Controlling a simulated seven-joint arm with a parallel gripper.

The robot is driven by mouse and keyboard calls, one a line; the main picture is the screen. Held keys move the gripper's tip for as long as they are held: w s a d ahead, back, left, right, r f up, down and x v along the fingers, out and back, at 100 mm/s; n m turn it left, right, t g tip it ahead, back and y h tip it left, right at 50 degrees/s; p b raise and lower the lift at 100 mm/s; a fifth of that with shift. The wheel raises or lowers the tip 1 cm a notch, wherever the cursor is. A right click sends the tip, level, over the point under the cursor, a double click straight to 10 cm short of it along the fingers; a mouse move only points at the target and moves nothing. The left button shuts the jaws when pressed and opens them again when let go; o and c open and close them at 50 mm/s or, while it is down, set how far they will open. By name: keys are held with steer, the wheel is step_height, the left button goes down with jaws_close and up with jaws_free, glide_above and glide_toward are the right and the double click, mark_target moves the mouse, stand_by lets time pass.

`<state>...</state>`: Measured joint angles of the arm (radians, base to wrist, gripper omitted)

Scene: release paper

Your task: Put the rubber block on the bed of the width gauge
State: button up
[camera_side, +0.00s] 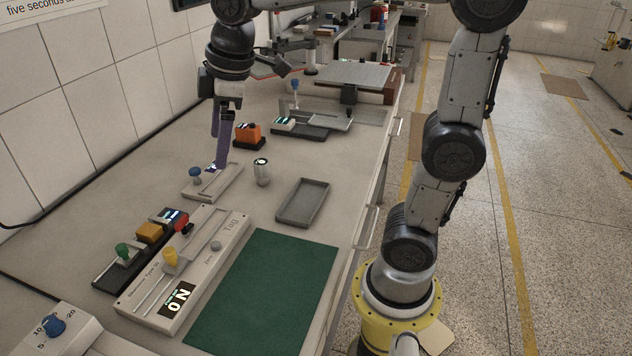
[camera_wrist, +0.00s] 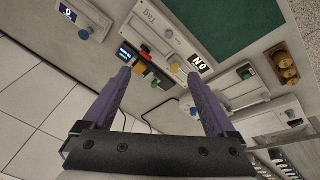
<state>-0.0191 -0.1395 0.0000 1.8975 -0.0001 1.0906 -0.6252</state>
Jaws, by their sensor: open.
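My gripper (camera_side: 219,150) has two purple fingers and hangs above the back left of the bench. In the wrist view the gripper (camera_wrist: 159,75) is open with nothing between its fingers. A black gauge-like unit (camera_side: 112,278) lies at the left, with a green knob, a small display and a red part. An orange-yellow block (camera_side: 150,232) sits on it, also visible in the wrist view (camera_wrist: 140,68). I cannot tell for sure that these are the width gauge and the rubber block. A pale slider unit (camera_side: 196,188) with a blue knob is below my fingers.
A long pale unit (camera_side: 205,252) with a yellow knob lies beside the black one. A green mat (camera_side: 265,290), an empty grey tray (camera_side: 302,202) and a metal cylinder (camera_side: 261,174) are to the right. An orange unit (camera_side: 247,132) stands behind. The bench around the tray is clear.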

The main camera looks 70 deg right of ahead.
steer(key=s+f+m+t, duration=0.1)
steer(key=s+f+m, duration=0.2)
steer(key=s, duration=0.5)
steer(key=s+f+m+t, duration=0.1)
steer(key=s+f+m, duration=0.2)
steer(key=s, duration=0.5)
steer(key=shift+s+d+m, duration=0.3)
steer(key=shift+s+m, duration=0.05)
steer(key=shift+m, duration=0.35)
